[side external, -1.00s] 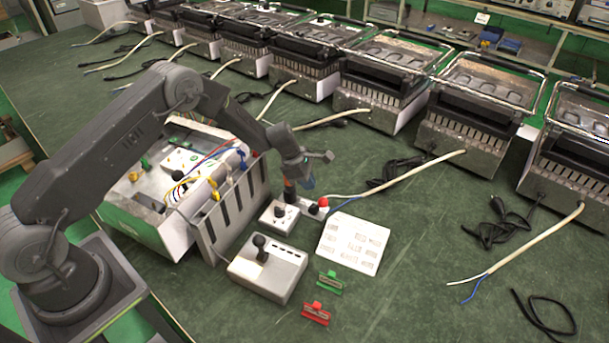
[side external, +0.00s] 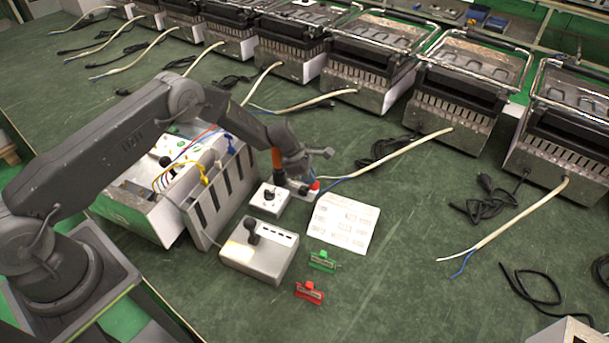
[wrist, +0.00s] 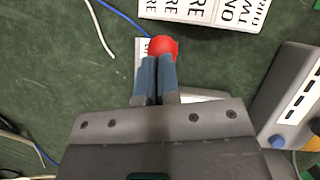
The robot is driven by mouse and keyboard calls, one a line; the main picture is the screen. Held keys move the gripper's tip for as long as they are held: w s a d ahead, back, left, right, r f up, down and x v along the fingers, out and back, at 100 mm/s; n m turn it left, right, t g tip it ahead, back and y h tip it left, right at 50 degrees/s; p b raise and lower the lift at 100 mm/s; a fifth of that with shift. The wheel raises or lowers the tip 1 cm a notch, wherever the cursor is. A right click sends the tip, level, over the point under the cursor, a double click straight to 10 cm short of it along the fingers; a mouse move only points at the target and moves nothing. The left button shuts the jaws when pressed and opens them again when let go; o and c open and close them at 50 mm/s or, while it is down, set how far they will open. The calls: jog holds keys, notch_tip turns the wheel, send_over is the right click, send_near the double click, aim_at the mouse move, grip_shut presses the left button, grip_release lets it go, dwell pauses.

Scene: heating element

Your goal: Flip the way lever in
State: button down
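My gripper (wrist: 156,75) points down at a small white box (wrist: 142,48) with a round red knob (wrist: 166,46). In the wrist view its two blue-grey fingers are together, and their tips overlap the near edge of the knob. Anything thin between or under them is hidden. In the side view the red knob (side external: 315,186) shows just right of my gripper, which hides most of that box. I cannot tell which control is the way lever. A black lever (side external: 252,232) stands on a larger grey box (side external: 262,262), apart from my gripper.
A white box with a black knob (side external: 270,197) is left of my gripper. A printed sheet (side external: 343,222) lies to the right. Green (side external: 322,261) and red (side external: 309,292) clips lie in front. An opened metal housing (side external: 215,195) with wires stands behind left. Cables cross the mat.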

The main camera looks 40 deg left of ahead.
jog(key=shift+s+d+f, duration=0.2)
jog(key=shift+d+f, duration=0.15)
jog(key=shift+d, duration=0.1)
jog(key=shift+r, duration=0.15)
jog(key=s+a+r+m, duration=0.1)
jog(key=s+r+m, duration=0.1)
jog(key=r, duration=0.9)
jog(key=s+a+r+m, duration=0.1)
jog(key=s+r+m, duration=0.1)
jog(key=r, duration=0.8)
jog(key=s+r+m+y, duration=0.1)
jog(key=s+r+m, duration=0.6)
jog(key=s+r, duration=0.5)
jog(key=s+r+m+t+y, duration=0.1)
jog(key=s+r+m, duration=0.1)
jog(key=s+m, duration=0.2)
jog(key=s+a+r+m+t+y, duration=0.1)
jog(key=s+r+m, duration=0.2)
jog(key=s, duration=0.8)
jog(key=s+r+m+t+y, duration=0.1)
jog(key=s+r+m, duration=0.1)
jog(key=s+m, duration=0.3)
jog(key=shift+s+a+r+m, duration=0.4)
jog(key=shift+s, duration=0.8)
